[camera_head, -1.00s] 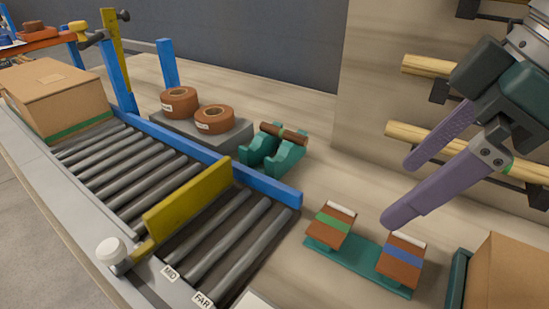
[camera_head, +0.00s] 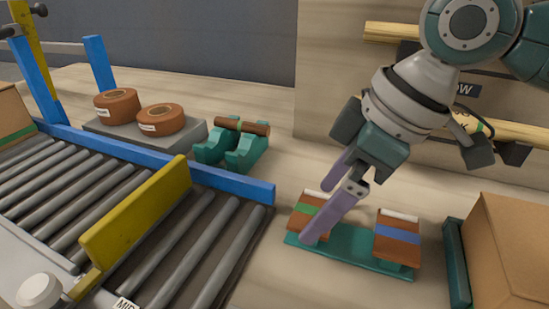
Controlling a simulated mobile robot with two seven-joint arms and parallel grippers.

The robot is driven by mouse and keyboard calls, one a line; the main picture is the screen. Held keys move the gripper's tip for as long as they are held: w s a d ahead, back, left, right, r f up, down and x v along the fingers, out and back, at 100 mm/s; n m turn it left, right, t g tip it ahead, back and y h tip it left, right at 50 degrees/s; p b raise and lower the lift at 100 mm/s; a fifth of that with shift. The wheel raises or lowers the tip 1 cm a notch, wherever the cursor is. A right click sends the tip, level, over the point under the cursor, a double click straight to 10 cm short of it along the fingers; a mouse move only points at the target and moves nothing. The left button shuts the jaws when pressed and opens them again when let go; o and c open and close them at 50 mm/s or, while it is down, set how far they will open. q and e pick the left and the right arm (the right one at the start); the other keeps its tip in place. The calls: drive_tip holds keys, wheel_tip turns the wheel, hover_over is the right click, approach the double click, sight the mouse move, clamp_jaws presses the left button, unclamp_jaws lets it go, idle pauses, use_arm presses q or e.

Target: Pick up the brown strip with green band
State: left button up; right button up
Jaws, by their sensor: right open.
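The brown strip with green band (camera_head: 303,222) stands at the left end of a green base (camera_head: 345,247), its top edge pale. A similar brown strip with a blue band (camera_head: 398,240) stands at the base's right end. My right gripper (camera_head: 318,212) is open, its purple fingers pointing down at the green-banded strip. One finger passes in front of the strip and hides part of it; the other is behind its top edge. I cannot tell whether either finger touches it. My left gripper is not in view.
A roller conveyor with a yellow gate (camera_head: 135,215) and blue rail (camera_head: 235,186) lies to the left. A green cradle (camera_head: 245,155) holds a brown rod (camera_head: 242,126). Brown rolls (camera_head: 160,119) sit on a grey block. A cardboard box (camera_head: 510,250) stands close at the right.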

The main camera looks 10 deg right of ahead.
drive_tip(key=shift+c, duration=0.2)
drive_tip(key=c, duration=1)
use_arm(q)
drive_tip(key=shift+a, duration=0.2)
